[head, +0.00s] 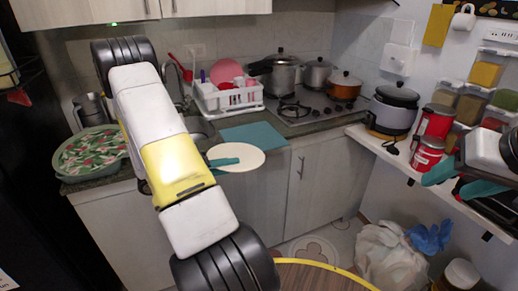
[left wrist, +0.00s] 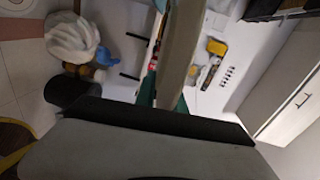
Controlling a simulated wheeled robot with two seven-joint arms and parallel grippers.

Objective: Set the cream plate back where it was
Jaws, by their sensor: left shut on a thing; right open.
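The cream plate (head: 248,158) is in the head view, in front of the counter's front edge and just below the teal mat (head: 254,134). My left gripper (head: 226,162) is shut on the plate's left side, with a teal finger lying across it. In the left wrist view the plate (left wrist: 182,45) shows nearly edge-on between the teal fingers (left wrist: 165,92). My right gripper (head: 460,180) is open and empty at the right, by the shelf with the red cans.
A white dish rack (head: 228,97) with a pink plate stands behind the mat. A stove (head: 312,108) with pots is to its right. A leaf-patterned tray (head: 90,152) is at the left of the counter. A rice cooker (head: 393,108) and red cans (head: 428,152) stand on the right shelf.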

